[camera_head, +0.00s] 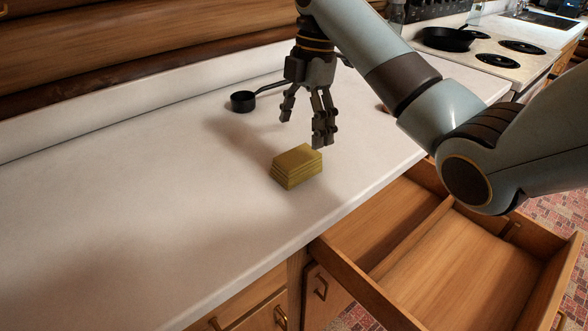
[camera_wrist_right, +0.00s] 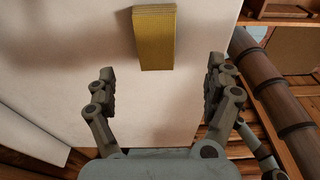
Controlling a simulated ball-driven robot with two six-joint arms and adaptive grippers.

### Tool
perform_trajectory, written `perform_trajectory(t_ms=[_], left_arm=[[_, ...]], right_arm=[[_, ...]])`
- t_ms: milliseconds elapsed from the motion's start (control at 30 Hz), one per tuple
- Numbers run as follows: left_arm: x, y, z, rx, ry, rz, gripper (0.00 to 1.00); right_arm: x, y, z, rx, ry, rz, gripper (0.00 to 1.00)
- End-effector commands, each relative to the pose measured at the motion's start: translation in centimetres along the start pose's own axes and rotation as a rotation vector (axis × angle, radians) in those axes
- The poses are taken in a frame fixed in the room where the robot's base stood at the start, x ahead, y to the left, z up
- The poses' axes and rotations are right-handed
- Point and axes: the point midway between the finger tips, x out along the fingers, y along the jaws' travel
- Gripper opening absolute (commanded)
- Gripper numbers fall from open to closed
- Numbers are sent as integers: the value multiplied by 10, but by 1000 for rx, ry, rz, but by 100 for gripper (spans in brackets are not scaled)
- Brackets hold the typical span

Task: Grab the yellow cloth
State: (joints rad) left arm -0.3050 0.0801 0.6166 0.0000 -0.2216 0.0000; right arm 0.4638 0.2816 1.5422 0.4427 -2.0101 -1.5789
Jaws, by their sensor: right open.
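The yellow cloth (camera_head: 297,166) is a folded, stacked block lying on the white countertop (camera_head: 130,190). In the right wrist view the cloth (camera_wrist_right: 155,38) is at the top middle, ahead of the fingers and between their lines. My right gripper (camera_head: 304,119) is open and empty, pointing down above the counter just behind the cloth. Its two fingers stand wide apart in the right wrist view (camera_wrist_right: 160,88), and neither appears to touch the cloth. My left gripper is not in view.
A small dark pan (camera_head: 243,101) with a long handle lies behind the gripper. An open, empty wooden drawer (camera_head: 450,265) juts out below the counter's front edge. A stove (camera_head: 490,58) with a black skillet (camera_head: 447,39) is at the back right. The counter left of the cloth is clear.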

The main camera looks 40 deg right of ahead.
Motion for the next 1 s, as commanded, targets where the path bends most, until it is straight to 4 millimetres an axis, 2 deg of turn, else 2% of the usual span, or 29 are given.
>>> perform_trajectory(t_ms=[33, 167, 267, 500, 800, 1000], left_arm=[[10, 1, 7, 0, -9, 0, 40], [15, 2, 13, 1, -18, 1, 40], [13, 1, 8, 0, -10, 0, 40], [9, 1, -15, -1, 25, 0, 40], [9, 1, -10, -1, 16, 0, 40], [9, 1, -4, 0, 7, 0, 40]], right_arm=[[16, 0, 0, 0, 1, -2, 87], [30, 0, 0, 0, 2, -1, 87], [38, 1, -1, 1, 2, -2, 87], [74, 4, 0, 1, 1, -2, 87], [80, 4, 0, -1, 0, 0, 87], [80, 4, 0, -1, 0, 0, 62]])
